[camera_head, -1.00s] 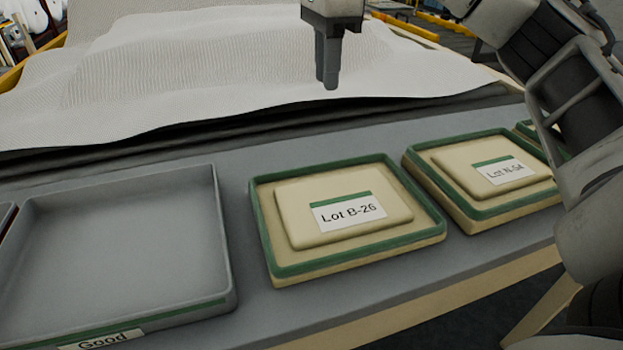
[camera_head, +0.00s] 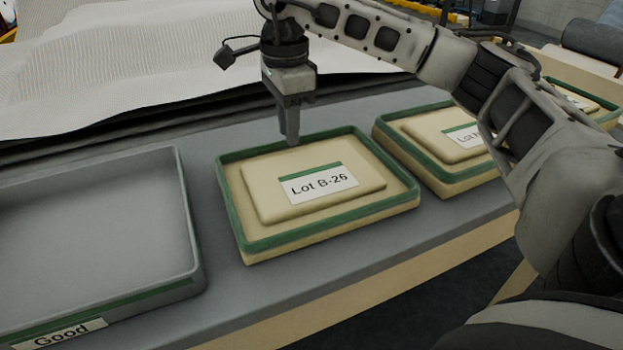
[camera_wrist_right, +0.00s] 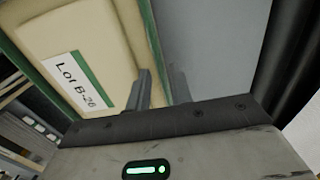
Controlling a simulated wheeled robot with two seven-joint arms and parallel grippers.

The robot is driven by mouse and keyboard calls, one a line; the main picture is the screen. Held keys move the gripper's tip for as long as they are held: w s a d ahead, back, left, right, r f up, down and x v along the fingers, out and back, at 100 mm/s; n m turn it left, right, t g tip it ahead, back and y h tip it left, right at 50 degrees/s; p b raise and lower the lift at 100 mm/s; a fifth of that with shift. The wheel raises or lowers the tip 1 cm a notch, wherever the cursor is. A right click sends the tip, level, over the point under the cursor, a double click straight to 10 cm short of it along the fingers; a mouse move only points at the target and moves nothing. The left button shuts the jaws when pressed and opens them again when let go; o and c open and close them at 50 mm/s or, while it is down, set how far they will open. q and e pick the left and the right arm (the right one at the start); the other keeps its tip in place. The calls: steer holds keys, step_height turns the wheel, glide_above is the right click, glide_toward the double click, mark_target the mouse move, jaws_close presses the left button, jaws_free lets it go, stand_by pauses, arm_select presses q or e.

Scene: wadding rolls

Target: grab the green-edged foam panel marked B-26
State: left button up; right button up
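The foam panel marked Lot B-26 (camera_head: 270,203) lies flat on the grey table in the head view. It is cream with a raised middle, a green raised edge and a white label. My right gripper (camera_head: 291,142) points down at the panel's far edge. In the right wrist view the two fingers (camera_wrist_right: 160,95) are apart with nothing held. One finger appears over the cream side of the panel (camera_wrist_right: 108,30) and the other over the grey table side, with the green edge running toward the gap. Whether they touch it cannot be told. My left gripper is out of view.
A grey tray labelled Good (camera_head: 95,215) stands left of the panel. Another green-edged panel (camera_head: 440,137), its label partly hidden by my right arm, lies to the right. White wadding (camera_head: 120,75) covers the back. Bare table (camera_head: 215,250) separates tray and panel.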

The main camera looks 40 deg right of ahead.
steer(key=shift+f, duration=0.7)
jaws_close()
steer(key=shift+r, duration=0.1)
